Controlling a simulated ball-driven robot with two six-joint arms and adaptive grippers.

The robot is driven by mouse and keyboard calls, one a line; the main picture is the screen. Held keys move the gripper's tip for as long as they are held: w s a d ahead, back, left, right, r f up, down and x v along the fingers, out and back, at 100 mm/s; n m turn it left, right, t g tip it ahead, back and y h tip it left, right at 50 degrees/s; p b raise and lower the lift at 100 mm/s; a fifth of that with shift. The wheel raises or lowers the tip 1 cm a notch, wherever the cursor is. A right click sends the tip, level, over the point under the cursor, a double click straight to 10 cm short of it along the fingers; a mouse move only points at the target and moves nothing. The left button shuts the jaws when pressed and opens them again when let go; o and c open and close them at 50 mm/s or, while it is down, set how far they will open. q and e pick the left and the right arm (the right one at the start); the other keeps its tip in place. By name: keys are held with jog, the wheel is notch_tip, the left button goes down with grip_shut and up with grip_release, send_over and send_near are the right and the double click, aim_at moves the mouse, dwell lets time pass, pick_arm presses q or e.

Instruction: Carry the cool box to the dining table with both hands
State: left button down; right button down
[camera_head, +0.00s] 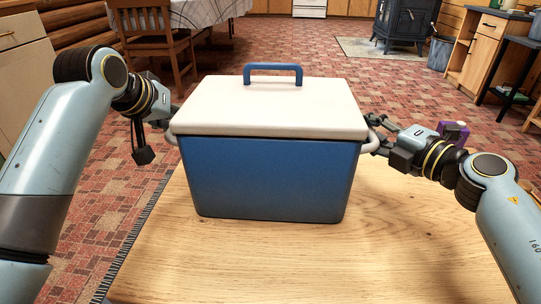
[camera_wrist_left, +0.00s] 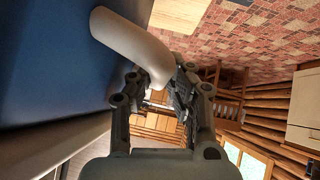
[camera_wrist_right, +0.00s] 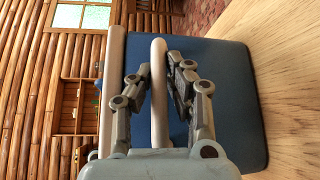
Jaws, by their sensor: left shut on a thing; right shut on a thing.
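The cool box (camera_head: 270,178) has a blue body, a white lid (camera_head: 270,105) and a blue top handle (camera_head: 272,68). It stands upright on, or just above, a wooden table (camera_head: 300,265); I cannot tell if there is a gap. My left gripper (camera_head: 173,115) is shut on the pale left side handle, which also shows in the left wrist view (camera_wrist_left: 130,45). My right gripper (camera_head: 376,132) is shut on the right side handle, seen between its fingers in the right wrist view (camera_wrist_right: 158,90). The dining table (camera_head: 208,10), with a white patterned cloth, is at the back left, partly cut off.
A wooden chair (camera_head: 155,42) stands at the near side of the dining table. A dark stove (camera_head: 404,22) is at the back right, with a wooden cabinet (camera_head: 482,52) right of it. A small purple thing (camera_head: 455,130) shows behind my right wrist. Red tiled floor (camera_head: 300,48) is clear behind the box.

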pick_arm(q)
jog(key=shift+r, duration=0.15)
pick_arm(e)
jog(key=shift+w+r, duration=0.1)
jog(key=shift+r, duration=0.2)
